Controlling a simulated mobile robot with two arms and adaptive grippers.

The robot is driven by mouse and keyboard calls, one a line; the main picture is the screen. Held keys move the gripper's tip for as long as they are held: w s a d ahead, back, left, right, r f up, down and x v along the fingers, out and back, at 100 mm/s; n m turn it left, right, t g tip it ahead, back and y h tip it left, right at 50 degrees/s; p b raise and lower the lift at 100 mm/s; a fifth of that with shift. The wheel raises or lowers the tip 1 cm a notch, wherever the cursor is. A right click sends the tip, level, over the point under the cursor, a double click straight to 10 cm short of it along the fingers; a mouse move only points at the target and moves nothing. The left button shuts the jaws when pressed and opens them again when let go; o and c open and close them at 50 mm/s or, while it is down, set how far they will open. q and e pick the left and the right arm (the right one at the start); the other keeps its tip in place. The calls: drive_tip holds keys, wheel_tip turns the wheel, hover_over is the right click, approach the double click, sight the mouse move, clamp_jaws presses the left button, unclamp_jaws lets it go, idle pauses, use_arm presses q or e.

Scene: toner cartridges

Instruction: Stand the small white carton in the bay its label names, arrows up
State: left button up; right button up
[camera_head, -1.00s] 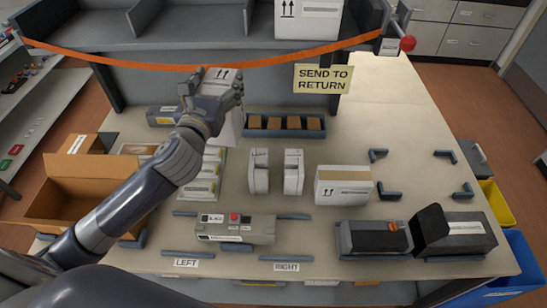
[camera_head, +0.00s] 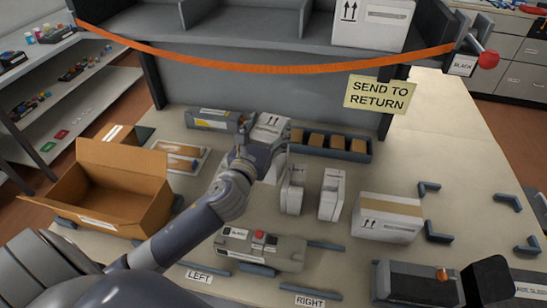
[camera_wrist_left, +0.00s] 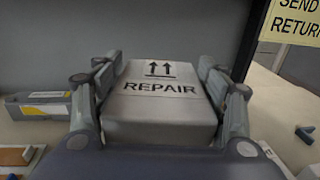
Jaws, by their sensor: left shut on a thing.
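The small white carton (camera_head: 270,128) is between the fingers of my left gripper (camera_head: 262,148), which is shut on it. In the left wrist view the carton (camera_wrist_left: 160,112) shows a face printed REPAIR with two arrows, pointing away from the wrist. My left gripper (camera_wrist_left: 160,88) has a finger on each side of it. In the head view the carton is over the back of the table, left of the tray of brown blocks; whether it touches the table is unclear. The grey shelf (camera_head: 265,30) has divided bays; no REPAIR bay label is readable. My right gripper is not in view.
An orange strap (camera_head: 270,68) crosses the shelf front. A larger white carton (camera_head: 372,25) stands in a bay. A sign (camera_head: 380,95) reads SEND TO RETURN. The block tray (camera_head: 330,143), white upright parts (camera_head: 332,195) and another carton (camera_head: 388,217) stand nearby. An open brown box (camera_head: 115,190) is left.

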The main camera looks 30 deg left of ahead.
use_arm(q)
wheel_tip(320, 180, down, 8)
drive_tip(key=shift+f+b, duration=0.2)
drive_tip(key=shift+b, duration=0.7)
drive_tip(key=shift+w+f, duration=0.1)
drive_tip(key=shift+f, duration=0.15)
drive_tip(key=o, duration=2)
drive_tip(key=shift+c, duration=0.2)
